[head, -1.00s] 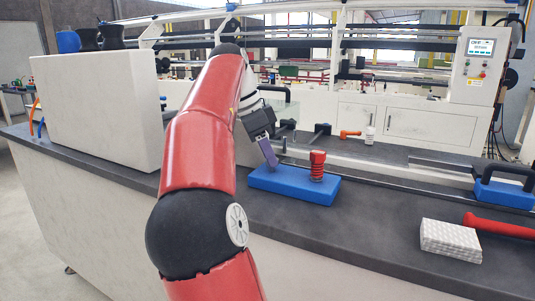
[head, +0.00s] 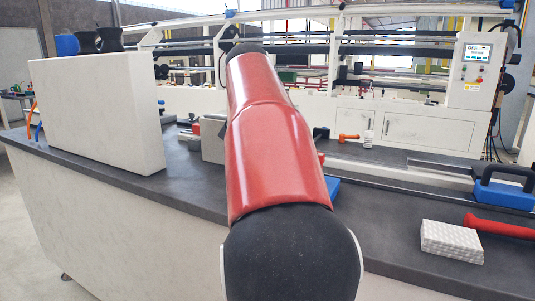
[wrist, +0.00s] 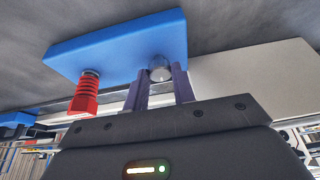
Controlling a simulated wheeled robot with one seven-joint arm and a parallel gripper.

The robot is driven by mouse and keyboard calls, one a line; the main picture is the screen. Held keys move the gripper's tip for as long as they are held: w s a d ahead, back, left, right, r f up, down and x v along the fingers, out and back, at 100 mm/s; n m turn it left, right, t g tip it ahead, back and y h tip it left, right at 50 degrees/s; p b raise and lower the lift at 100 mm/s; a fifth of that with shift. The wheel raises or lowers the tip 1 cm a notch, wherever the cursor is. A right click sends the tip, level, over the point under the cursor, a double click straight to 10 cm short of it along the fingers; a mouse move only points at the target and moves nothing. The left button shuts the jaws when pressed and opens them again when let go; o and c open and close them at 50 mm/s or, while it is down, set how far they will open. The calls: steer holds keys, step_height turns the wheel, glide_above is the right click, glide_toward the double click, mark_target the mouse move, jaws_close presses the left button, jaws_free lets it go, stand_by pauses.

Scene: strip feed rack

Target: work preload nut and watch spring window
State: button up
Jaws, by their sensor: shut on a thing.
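The blue block (wrist: 115,48) fills the upper middle of the wrist view; only a sliver of it (head: 332,192) shows beside my arm in the head view. A red ribbed spring piece (wrist: 85,95) with dark gaps stands on the block, left of my gripper (wrist: 160,84) in the wrist view. A round silver preload nut (wrist: 159,68) sits at the block's edge between my purple fingertips. My gripper is shut on it. The head view hides my gripper behind my red arm. I cannot make out a spring window.
On the dark bench are a white ribbed pad (head: 452,241), a red bar (head: 500,227) and a blue handled block (head: 503,193) at right. A white box (head: 97,113) stands at left. An orange handle (head: 348,137) and small white bottle (head: 368,138) lie behind.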

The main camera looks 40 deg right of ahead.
steer(key=shift+n+t, duration=0.3)
steer(key=shift+n, duration=0.6)
steer(key=o, duration=1)
steer(key=p+v, duration=0.1)
steer(key=v, duration=0.6)
steer(key=shift+s+r+p, duration=0.15)
steer(key=shift+r+p, duration=0.2)
steer(key=shift+r, duration=0.05)
